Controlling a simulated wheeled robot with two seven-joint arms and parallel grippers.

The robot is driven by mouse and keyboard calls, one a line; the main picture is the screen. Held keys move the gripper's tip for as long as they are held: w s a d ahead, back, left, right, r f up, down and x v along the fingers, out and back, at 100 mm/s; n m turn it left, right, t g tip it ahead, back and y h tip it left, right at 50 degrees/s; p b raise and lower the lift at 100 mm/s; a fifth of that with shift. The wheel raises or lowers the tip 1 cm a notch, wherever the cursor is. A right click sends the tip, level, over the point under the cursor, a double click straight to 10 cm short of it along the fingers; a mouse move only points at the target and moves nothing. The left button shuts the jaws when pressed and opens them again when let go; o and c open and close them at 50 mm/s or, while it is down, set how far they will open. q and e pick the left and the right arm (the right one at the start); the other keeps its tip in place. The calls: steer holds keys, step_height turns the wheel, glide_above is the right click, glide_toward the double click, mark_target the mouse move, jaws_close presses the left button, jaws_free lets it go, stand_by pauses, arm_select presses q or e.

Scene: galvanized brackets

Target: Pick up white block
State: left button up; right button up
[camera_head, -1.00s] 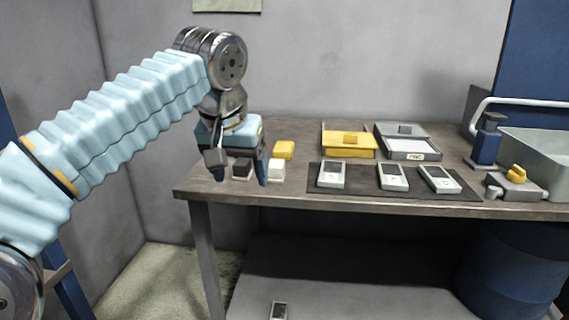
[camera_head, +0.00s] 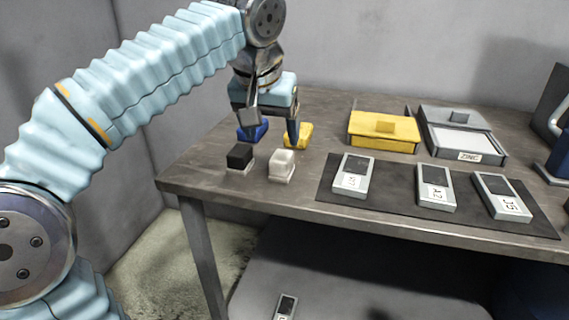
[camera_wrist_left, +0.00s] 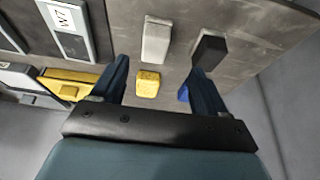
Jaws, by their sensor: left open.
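The white block (camera_head: 282,165) sits on the table near its front left edge, just right of a black block (camera_head: 240,157). It also shows in the left wrist view (camera_wrist_left: 157,40), at the top middle. My left gripper (camera_head: 268,140) is open and empty, its fingers pointing down over the table behind the white block. In the wrist view its two fingers (camera_wrist_left: 160,75) stand apart, with a yellow block between them and the white block beyond. My right gripper is not in view.
A yellow block (camera_head: 299,136) and a blue block (camera_head: 252,132) lie close to my left fingers.

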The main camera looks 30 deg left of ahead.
mark_target(281, 157)
arm_select(q)
steer(key=x, duration=0.3)
steer(key=shift+w+f, duration=0.15)
steer(key=shift+f, duration=0.2)
steer(key=x, duration=0.5)
steer(key=shift+w+d+f+b, duration=0.1)
steer(key=shift+w+d+b, duration=0.05)
steer(key=shift+d+b, duration=0.2)
steer(key=c, duration=1.1)
steer(key=shift+c, duration=0.2)
